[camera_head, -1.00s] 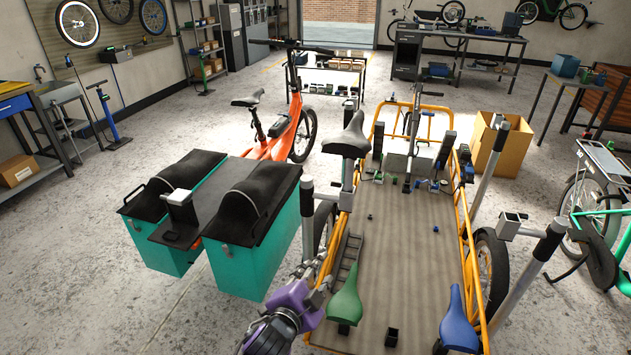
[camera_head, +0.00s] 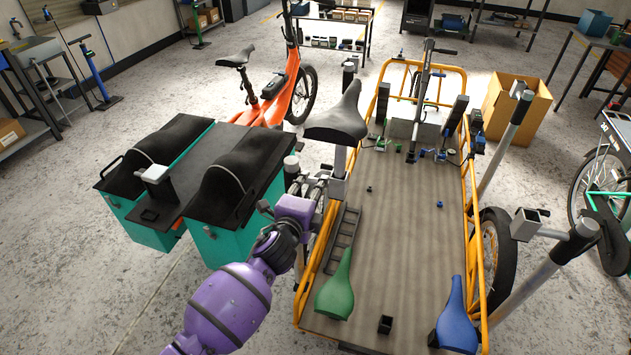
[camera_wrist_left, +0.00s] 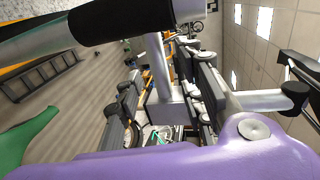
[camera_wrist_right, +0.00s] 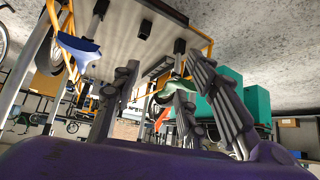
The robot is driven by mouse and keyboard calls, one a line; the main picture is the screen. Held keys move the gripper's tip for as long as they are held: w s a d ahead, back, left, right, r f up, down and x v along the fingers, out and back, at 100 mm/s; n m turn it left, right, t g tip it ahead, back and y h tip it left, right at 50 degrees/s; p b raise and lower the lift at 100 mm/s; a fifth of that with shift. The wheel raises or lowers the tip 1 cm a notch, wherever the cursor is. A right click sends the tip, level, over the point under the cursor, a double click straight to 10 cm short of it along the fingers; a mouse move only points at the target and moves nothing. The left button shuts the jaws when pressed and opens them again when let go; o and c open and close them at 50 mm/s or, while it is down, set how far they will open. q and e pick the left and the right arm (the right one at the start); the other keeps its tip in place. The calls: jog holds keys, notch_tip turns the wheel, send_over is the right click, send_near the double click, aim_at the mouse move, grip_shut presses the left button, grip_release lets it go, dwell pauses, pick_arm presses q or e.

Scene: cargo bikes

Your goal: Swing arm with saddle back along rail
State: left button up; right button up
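The black saddle (camera_head: 337,116) stands upright on a short grey post with a square grey bracket (camera_head: 337,188) at the left rail (camera_head: 318,262) of the orange cargo bed. My left gripper (camera_head: 318,186) is beside this bracket, below the saddle. In the left wrist view its fingers (camera_wrist_left: 165,112) are spread, with the grey bracket (camera_wrist_left: 178,113) and post between them; firm contact cannot be told. A silver tube with a black grip (camera_wrist_left: 120,20) crosses close in front. My right gripper (camera_wrist_right: 172,105) is open and empty in the right wrist view, outside the head view.
A teal pannier box (camera_head: 235,190) stands close left of the left arm. A green saddle (camera_head: 335,290) and a blue saddle (camera_head: 457,318) are at the bed's near end. The bed floor (camera_head: 405,230) is largely clear. A cardboard box (camera_head: 515,108) stands at right.

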aim_at(315, 184)
pick_arm(q)
jog(key=x, duration=0.3)
jog(key=shift+f, duration=0.15)
jog(key=shift+w+d, duration=0.1)
jog(key=shift+w, duration=0.25)
pick_arm(e)
jog(key=shift+w+r, duration=0.15)
jog(key=shift+w, duration=0.7)
jog(key=shift+d, duration=0.1)
pick_arm(q)
jog(key=shift+c, duration=0.2)
grip_shut()
pick_arm(e)
jog(key=shift+s+d, duration=0.15)
jog(key=shift+s, duration=0.1)
